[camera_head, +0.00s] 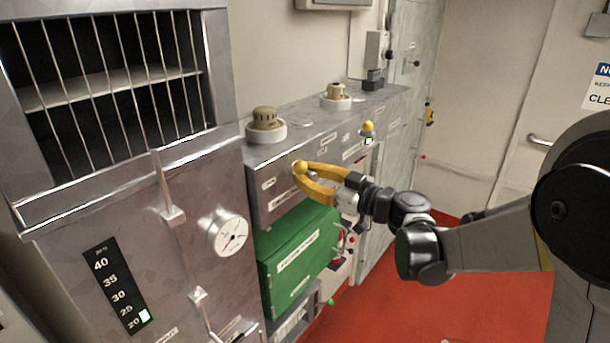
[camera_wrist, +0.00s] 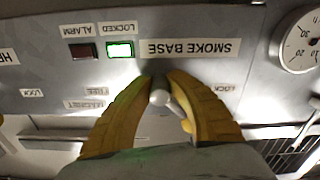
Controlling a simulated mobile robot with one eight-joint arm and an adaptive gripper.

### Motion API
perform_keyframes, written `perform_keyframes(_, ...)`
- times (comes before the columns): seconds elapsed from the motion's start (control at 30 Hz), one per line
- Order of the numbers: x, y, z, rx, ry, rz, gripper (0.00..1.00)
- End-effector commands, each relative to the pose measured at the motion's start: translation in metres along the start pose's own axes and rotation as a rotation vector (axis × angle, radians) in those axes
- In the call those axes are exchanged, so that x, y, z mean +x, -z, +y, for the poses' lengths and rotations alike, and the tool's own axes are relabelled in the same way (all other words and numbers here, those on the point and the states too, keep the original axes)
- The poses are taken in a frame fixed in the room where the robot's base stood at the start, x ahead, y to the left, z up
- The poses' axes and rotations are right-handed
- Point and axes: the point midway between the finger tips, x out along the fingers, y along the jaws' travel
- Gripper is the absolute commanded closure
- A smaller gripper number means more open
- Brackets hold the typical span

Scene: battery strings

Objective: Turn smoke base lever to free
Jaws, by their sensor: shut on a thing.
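My gripper (camera_head: 306,176) has its yellow fingers at the front face of the grey cabinet, above the green drawer. In the wrist view, which is upside down, the gripper (camera_wrist: 162,80) is shut on the smoke base lever (camera_wrist: 172,108). The lever's grey rounded end sits between the fingertips, and a small yellow part shows by the right finger. The SMOKE BASE label (camera_wrist: 190,48) is just beyond the fingertips. The green LOCKED lamp (camera_wrist: 120,50) is lit. FREE (camera_wrist: 98,91) and LOCK (camera_wrist: 223,89) labels lie to either side. The fingers hide part of the lever.
The dark ALARM lamp (camera_wrist: 82,52) is beside the green one. A green drawer (camera_head: 300,255) is below the gripper. Smoke detectors (camera_head: 265,122) stand on the cabinet top. A cabinet with a gauge (camera_head: 228,234) and upright rod is close left. Red floor is open at right.

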Motion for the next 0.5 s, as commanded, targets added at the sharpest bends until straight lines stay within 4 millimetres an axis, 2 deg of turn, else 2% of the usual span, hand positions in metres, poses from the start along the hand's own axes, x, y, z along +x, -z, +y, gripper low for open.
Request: perform_keyframes(0.5,-0.0003,-0.0019,-0.0008,0.086,0.0,-0.002,1.0)
